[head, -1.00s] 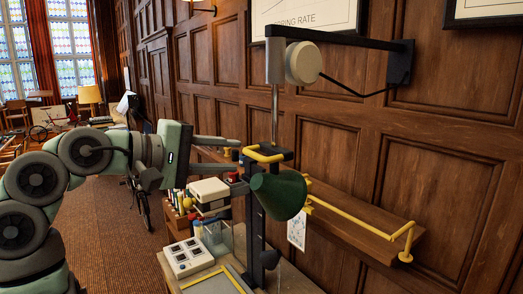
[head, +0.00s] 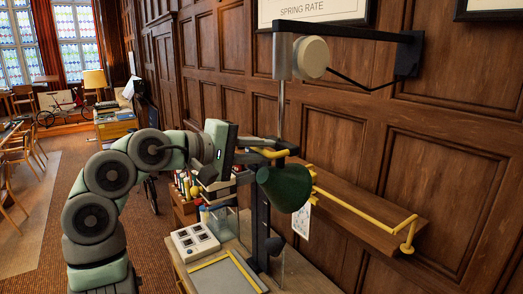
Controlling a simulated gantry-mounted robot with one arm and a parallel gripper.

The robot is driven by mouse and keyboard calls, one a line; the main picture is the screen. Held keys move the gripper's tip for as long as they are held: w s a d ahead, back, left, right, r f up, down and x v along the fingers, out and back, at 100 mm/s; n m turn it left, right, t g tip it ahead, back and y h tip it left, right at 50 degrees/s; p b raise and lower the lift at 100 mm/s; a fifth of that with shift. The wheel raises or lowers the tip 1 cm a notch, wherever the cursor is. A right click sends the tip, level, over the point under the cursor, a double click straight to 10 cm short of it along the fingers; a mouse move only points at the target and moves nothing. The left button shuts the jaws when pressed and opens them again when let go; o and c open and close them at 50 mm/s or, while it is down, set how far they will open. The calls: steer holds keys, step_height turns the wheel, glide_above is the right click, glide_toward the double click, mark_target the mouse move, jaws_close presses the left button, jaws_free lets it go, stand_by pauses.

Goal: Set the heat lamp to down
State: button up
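The heat lamp appears to be the dark green cone-shaped shade (head: 286,189) on a black upright post (head: 260,225). Its shade looks tilted, narrow end to the left and wide end toward the lower right; its opening is hidden. A yellow handle (head: 270,153) sits at the top of the post, just above the shade. My gripper (head: 262,161) reaches in from the left at the height of the handle. Its fingers look spread, one above the other, beside the post and handle. I cannot tell whether they touch anything, and nothing is seen held.
A white switch box (head: 195,242) and a yellow-edged board (head: 224,276) are on the bench below. A yellow rail (head: 365,212) runs along the wall shelf (head: 375,200) at right. A black wall bracket (head: 350,37) carries a white round unit (head: 309,58) above.

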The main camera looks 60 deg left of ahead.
jaws_close()
stand_by(1.0)
